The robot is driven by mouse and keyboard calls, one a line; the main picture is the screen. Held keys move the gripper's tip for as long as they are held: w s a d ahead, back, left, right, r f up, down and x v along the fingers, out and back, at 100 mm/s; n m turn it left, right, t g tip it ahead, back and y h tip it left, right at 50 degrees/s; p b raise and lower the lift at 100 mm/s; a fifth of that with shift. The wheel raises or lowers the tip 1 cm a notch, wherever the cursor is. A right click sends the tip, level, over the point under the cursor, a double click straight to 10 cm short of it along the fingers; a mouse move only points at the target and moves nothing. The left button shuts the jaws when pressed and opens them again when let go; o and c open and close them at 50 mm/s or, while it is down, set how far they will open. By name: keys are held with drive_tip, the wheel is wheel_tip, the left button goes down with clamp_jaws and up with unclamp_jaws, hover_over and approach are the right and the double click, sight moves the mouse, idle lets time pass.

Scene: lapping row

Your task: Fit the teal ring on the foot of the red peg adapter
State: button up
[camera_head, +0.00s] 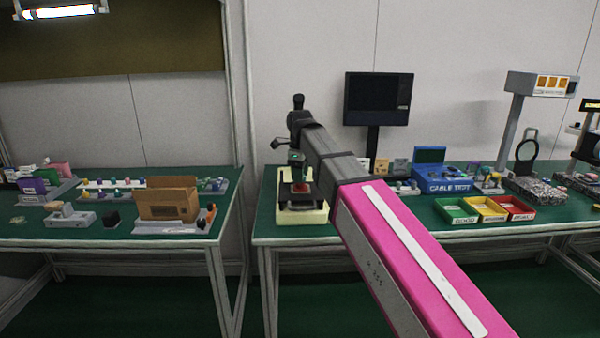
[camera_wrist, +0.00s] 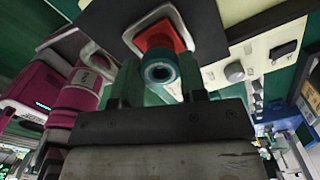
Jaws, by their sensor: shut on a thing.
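The teal ring (camera_wrist: 161,72) is between the two greenish fingers of my gripper (camera_wrist: 158,88) in the wrist view. My gripper is shut on it, and its dark round hole faces the camera. The red peg adapter (camera_wrist: 155,37) shows directly behind the ring, its foot largely hidden by it. I cannot tell whether the ring touches the adapter or is around its foot. In the head view my gripper (camera_head: 297,159) points down above a small red part (camera_head: 302,187) on a dark plate; the ring is too small to make out there.
The dark plate (camera_head: 290,203) sits on a cream base at the right bench's left end. A blue cable test box (camera_head: 443,180) and green, yellow and red trays (camera_head: 457,210) stand further right. An open cardboard box (camera_head: 168,203) is on the left bench, across a gap.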

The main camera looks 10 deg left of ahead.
drive_tip(key=shift+f, duration=0.65)
drive_tip(key=o, duration=1)
wheel_tip(320, 180, up, 11)
drive_tip(key=shift+f, duration=0.15)
